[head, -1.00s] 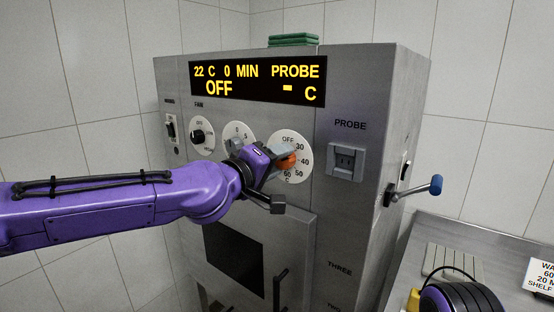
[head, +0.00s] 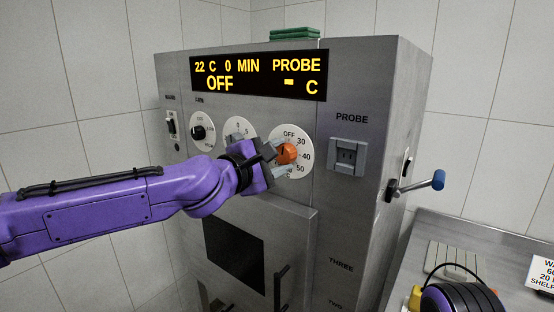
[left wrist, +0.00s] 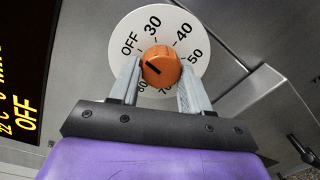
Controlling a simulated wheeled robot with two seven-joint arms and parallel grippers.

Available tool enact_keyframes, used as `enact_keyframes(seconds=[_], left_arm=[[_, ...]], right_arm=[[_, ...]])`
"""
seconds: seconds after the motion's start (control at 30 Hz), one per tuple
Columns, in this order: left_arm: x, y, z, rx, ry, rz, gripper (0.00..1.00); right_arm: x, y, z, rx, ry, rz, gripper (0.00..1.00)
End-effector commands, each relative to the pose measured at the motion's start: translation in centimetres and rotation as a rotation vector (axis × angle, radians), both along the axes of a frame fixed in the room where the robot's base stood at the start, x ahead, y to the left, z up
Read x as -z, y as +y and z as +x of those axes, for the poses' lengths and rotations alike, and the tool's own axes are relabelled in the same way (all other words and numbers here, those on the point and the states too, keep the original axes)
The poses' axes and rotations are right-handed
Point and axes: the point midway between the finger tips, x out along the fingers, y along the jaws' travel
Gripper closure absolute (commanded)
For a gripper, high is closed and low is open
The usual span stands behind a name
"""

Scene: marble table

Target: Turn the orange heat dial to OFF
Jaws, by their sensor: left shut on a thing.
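The orange heat dial (head: 288,153) sits on a white disc (head: 301,168) marked OFF, 30, 40 and 50 on the steel oven front. In the left wrist view the orange dial (left wrist: 161,66) has a dark pointer mark tilted to the upper left, roughly towards OFF. My left gripper (head: 283,158) is at the dial. In the left wrist view my left gripper (left wrist: 158,84) is shut on the dial, one finger on each side. My right gripper is not in view.
The display (head: 258,78) reads OFF, 22 C and 0 MIN. A black fan dial (head: 198,132) is left of the heat dial. A probe socket (head: 347,156) is to its right. A blue-tipped lever (head: 437,181) sticks out from the oven's right side.

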Motion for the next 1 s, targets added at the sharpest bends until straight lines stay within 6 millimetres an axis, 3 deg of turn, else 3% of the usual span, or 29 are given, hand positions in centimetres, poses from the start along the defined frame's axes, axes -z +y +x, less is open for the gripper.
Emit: enact_keyframes(seconds=[0.33,0.9,0.93,1.0], left_arm=[[0.26,-0.02,0.00,0.001,0.089,-0.118,0.83],[0.20,-0.02,0.00,0.000,0.106,-0.143,0.83],[0.20,-0.02,0.00,0.000,0.106,-0.143,0.46],[0.19,-0.02,0.00,0.000,0.106,-0.143,0.27]], right_arm=[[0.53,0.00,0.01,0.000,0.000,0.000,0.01],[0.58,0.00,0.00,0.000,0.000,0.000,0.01],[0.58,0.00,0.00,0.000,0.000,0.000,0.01],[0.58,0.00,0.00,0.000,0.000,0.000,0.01]])
